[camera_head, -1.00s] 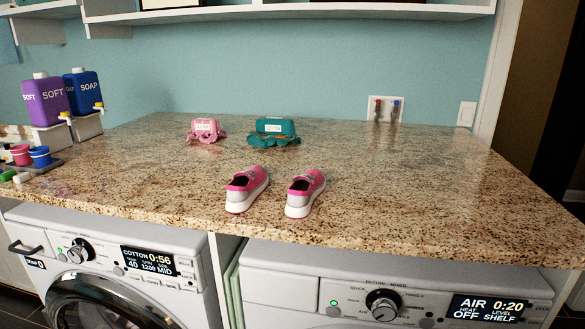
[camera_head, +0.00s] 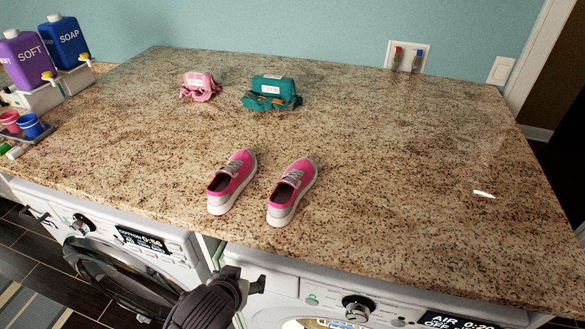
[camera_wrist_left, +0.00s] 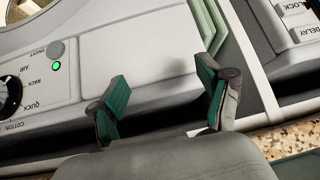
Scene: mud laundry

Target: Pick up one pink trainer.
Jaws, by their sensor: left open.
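Two pink trainers with white soles and grey laces stand side by side near the front edge of the granite counter in the head view: the left trainer (camera_head: 232,182) and the right trainer (camera_head: 292,191). My left gripper (camera_head: 254,281) is below and in front of the counter edge, before the machines, apart from both trainers. In the left wrist view the left gripper (camera_wrist_left: 164,98) is open and empty, its green-padded fingers spread in front of a machine's panel. No trainer shows in the wrist view. My right gripper is not in view.
A pink bundle (camera_head: 200,86) and a teal bundle (camera_head: 271,92) lie behind the trainers on the counter (camera_head: 400,170). Soap bottles (camera_head: 68,42) and cups (camera_head: 28,124) stand at left. A small white item (camera_head: 484,194) lies at right. The washer (camera_head: 120,262) is below.

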